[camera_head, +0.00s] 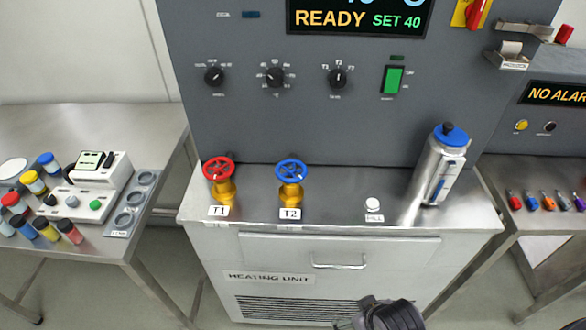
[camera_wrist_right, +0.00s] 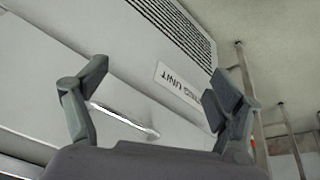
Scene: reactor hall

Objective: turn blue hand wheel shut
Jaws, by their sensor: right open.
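The blue hand wheel (camera_head: 291,171) sits on top of a yellow valve body (camera_head: 290,193) on the steel counter, behind the label T2 (camera_head: 290,214). How far it is turned cannot be told. My right gripper shows in the wrist view (camera_wrist_right: 158,95) with its two fingers spread apart and nothing between them. In the head view only a dark part of my right arm shows at the bottom edge, in front of the heating unit and well below the blue wheel. My left gripper is not in view.
A red hand wheel (camera_head: 219,168) on a similar yellow valve stands left of the blue one, at label T1 (camera_head: 218,211). A white button (camera_head: 373,204) and a steel flask with blue cap (camera_head: 441,165) stand to the right. A drawer handle (camera_head: 340,266) projects from the front.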

